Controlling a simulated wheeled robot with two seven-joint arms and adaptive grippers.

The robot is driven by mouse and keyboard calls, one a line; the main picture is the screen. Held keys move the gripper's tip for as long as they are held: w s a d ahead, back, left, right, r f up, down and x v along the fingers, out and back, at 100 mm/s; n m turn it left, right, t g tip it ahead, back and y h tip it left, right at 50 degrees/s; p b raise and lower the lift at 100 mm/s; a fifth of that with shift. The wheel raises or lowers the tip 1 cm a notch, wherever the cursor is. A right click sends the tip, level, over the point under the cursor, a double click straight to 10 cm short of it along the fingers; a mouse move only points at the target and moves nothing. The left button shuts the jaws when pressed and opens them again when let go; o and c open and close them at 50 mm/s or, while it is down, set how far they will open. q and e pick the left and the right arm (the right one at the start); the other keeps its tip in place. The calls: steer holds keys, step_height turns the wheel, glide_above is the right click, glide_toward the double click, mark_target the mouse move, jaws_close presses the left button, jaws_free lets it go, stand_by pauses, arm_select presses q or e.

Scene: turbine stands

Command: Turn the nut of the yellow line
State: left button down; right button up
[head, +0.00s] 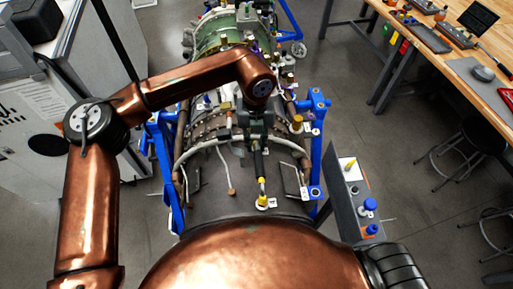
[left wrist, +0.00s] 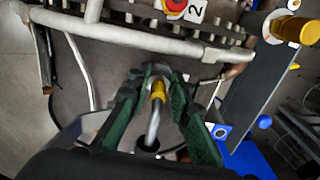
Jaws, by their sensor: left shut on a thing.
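My left gripper (left wrist: 158,78) has two dark green fingers, one on each side of a metal nut (left wrist: 160,71). The fingers are shut on this nut, and their tips hide part of it. The yellow sleeve of the line (left wrist: 158,91) lies between the fingers, and a bent grey tube runs from it toward a black end. In the head view my left arm reaches in from the left over the turbine, with the gripper (head: 257,130) pointing down at its middle. The nut is hard to make out there. My right gripper is not in view.
A pale curved pipe (left wrist: 130,36) crosses just beyond the fingertips. A gold cap (head: 297,122) and blue stand brackets (head: 320,105) are to the right. A grey panel with blue knobs (head: 352,205) stands front right. A wooden workbench (head: 400,30) is at the far right.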

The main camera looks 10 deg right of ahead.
arm_select(q)
steer(key=m+b, duration=0.2)
steer(key=m, duration=0.1)
steer(key=shift+d+m, duration=0.15)
steer(key=shift+m, duration=0.15)
steer(key=shift+m+b, duration=0.8)
steer(key=shift+m, duration=0.7)
steer(key=shift+r, duration=0.1)
steer(key=c, duration=2)
jaws_free()
steer(key=shift+d, duration=0.1)
steer(key=shift+c, duration=0.2)
